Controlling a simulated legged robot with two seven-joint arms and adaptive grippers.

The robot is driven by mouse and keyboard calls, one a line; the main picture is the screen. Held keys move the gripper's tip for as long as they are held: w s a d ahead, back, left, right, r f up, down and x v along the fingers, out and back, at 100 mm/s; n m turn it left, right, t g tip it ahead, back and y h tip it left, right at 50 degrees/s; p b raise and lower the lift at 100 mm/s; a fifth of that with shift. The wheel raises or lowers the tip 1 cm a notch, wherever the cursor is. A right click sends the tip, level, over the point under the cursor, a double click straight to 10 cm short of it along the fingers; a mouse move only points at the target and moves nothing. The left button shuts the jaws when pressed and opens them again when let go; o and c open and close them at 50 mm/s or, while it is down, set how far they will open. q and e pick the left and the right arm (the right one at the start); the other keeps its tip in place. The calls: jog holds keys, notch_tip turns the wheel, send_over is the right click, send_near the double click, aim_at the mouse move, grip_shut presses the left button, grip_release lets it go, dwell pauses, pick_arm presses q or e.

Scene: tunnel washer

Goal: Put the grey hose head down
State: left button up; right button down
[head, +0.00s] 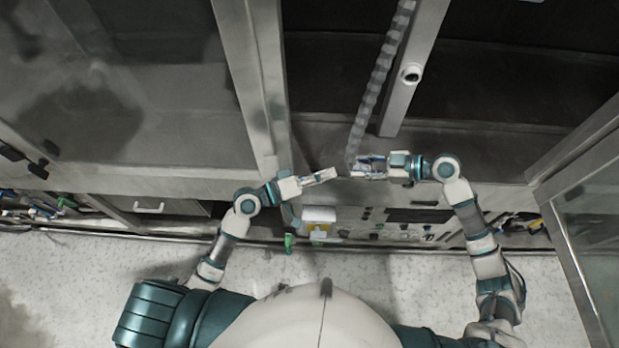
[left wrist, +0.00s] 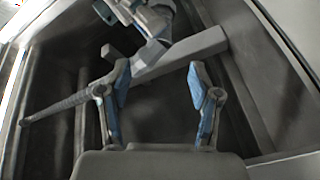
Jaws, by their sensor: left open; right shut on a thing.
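The grey hose (head: 378,75) comes down from the top in the head view and ends at my right gripper (head: 366,167). That gripper is shut on the grey hose head, which is mostly hidden by the fingers there. My left gripper (head: 325,177) is open and empty, a little left of the right one. Its two blue-padded fingers (left wrist: 158,100) are apart in the left wrist view, below the bar.
Dark openings lie behind. A machine front with a yellow-and-white box (head: 319,220) is below the grippers. A glass-panelled frame (head: 580,220) stands at right.

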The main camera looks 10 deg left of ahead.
aim_at(351, 166)
pick_arm(q)
jog(key=x, duration=0.7)
jog(key=shift+d, duration=0.15)
pick_arm(e)
jog(key=shift+d, duration=0.1)
pick_arm(q)
grip_shut()
pick_arm(e)
jog(key=c, duration=0.7)
grip_release()
